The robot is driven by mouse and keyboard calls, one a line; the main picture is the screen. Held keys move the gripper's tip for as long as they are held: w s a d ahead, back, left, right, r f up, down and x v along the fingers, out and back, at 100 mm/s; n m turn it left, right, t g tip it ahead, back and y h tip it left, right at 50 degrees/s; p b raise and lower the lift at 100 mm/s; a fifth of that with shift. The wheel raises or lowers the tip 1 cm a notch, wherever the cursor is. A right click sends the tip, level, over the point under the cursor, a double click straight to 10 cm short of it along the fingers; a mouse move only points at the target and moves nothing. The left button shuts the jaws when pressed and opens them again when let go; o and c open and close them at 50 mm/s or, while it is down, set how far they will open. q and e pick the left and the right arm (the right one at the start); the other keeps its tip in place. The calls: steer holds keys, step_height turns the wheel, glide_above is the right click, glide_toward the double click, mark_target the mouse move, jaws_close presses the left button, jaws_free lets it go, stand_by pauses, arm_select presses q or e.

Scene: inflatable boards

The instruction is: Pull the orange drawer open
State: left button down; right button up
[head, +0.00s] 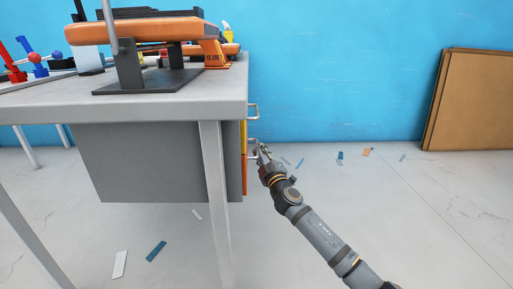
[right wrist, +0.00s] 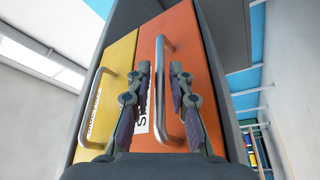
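The orange drawer (right wrist: 191,45) fills the middle of the right wrist view, with a silver bar handle (right wrist: 160,88) and a partly hidden white label. In the head view only a thin edge of its front (head: 244,176) shows, and the drawer looks shut. My right gripper (head: 259,147) is at the handle on the drawer side of the desk. In the right wrist view its two fingers (right wrist: 161,69) are apart, with the handle bar between them. I cannot tell whether they touch it. My left gripper is not in view.
A yellow drawer (right wrist: 112,62) with its own handle sits beside the orange one. The grey desk (head: 225,101) carries an orange padded stand (head: 150,30) and tools. Floor right of the drawers is mostly clear, with small scraps. Brown boards (head: 475,100) lean against the blue wall.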

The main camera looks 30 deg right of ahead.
mark_target(257, 146)
steer(key=shift+x, duration=1.65)
jaws_close()
